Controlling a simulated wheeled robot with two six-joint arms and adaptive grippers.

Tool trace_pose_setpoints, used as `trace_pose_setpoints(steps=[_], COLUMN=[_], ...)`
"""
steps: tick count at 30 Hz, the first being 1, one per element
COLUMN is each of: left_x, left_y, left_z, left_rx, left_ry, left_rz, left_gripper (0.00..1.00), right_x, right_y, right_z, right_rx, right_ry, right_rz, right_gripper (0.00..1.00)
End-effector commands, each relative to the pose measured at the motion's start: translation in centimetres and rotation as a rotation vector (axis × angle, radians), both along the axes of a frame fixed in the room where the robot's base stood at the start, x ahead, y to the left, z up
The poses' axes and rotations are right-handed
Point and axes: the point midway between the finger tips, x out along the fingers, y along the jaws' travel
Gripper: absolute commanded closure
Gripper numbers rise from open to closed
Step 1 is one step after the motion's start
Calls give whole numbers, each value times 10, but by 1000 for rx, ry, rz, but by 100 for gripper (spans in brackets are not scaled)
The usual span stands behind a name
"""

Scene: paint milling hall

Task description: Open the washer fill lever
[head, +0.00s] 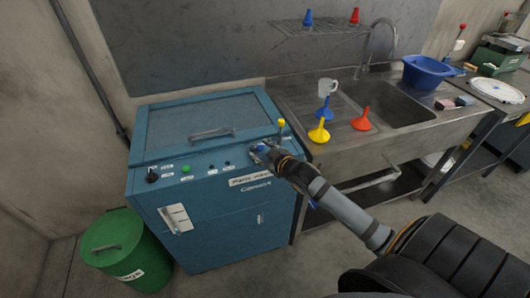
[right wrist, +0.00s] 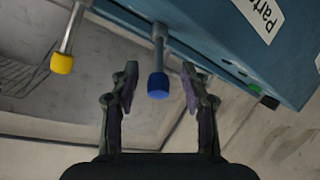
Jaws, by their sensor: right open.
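The blue parts washer (head: 215,215) stands at the left of the head view, with its lid down. Two levers stick out at its right front: one with a blue end (right wrist: 157,86) and one with a yellow end (right wrist: 61,63). The yellow end (head: 282,123) also shows in the head view. I cannot read which lever is the fill lever. My right gripper (head: 259,149) is at the blue-ended lever. In the right wrist view, its open fingers (right wrist: 159,75) stand on either side of this lever, with gaps visible on both sides. My left gripper is not in view.
The washer panel has a black knob (head: 152,175) and a green button (head: 186,169). A steel sink bench (head: 340,150) to the right holds yellow, blue and red funnels, a jug and a blue basin (head: 428,72). A green bin (head: 125,255) stands at the left.

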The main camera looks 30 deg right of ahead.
Motion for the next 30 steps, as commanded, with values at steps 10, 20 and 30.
trace_pose_setpoints(steps=[10,20,30], left_x=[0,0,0], left_y=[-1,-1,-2], left_z=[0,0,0], left_rx=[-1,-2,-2], left_ry=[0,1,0], left_rz=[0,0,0], left_gripper=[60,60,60], right_x=[-42,-46,-46], right_y=[-1,0,0], right_z=[14,17,17], right_rx=[-10,1,0], right_ry=[2,-1,-1], right_rz=[0,0,0], right_gripper=[54,54,54])
